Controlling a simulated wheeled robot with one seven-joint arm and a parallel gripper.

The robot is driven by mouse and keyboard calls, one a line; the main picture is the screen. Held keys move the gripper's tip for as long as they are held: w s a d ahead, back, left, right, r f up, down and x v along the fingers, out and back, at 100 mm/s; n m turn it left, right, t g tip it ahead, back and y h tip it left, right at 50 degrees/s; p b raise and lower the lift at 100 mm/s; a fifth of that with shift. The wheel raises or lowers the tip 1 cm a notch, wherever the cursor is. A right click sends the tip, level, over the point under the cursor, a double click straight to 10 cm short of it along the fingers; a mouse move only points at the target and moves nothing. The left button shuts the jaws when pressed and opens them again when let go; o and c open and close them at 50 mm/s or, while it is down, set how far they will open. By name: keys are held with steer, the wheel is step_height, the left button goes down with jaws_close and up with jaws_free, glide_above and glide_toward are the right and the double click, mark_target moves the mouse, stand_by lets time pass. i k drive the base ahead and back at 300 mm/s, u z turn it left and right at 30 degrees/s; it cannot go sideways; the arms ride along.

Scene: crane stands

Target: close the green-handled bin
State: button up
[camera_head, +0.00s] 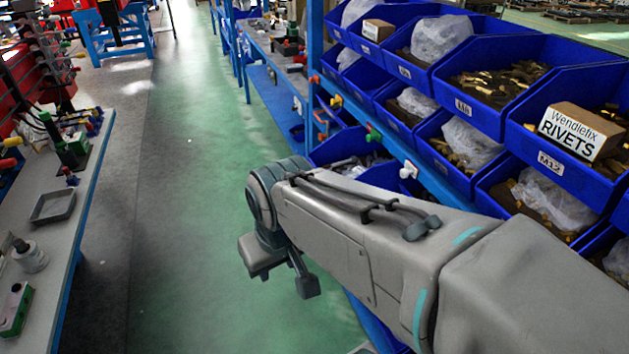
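A small green knob (373,133) shows on the blue rail of the shelf rack, right of the picture's middle. It sits between a yellow knob and a white one. Which bin it belongs to, and whether that bin is pulled out, I cannot tell. My arm reaches in from the lower right. My gripper (283,273) hangs over the green floor, left of and below the green knob and well apart from it. Its two fingers look spread, with nothing visible between them.
Blue bins with bags and fasteners fill the rack; a box marked RIVETS (580,131) stands in one. A yellow knob (337,101) and a white knob (405,172) flank the green one. A workbench (82,200) runs along the left. The green aisle floor (205,170) between is clear.

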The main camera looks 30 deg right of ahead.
mark_target(383, 172)
steer(key=z, duration=0.9)
steer(key=i, duration=0.45)
steer(key=u, duration=0.1)
steer(key=k, duration=0.45)
steer(key=u, duration=0.75)
steer(key=i, duration=0.6)
steer(key=z, duration=1.45)
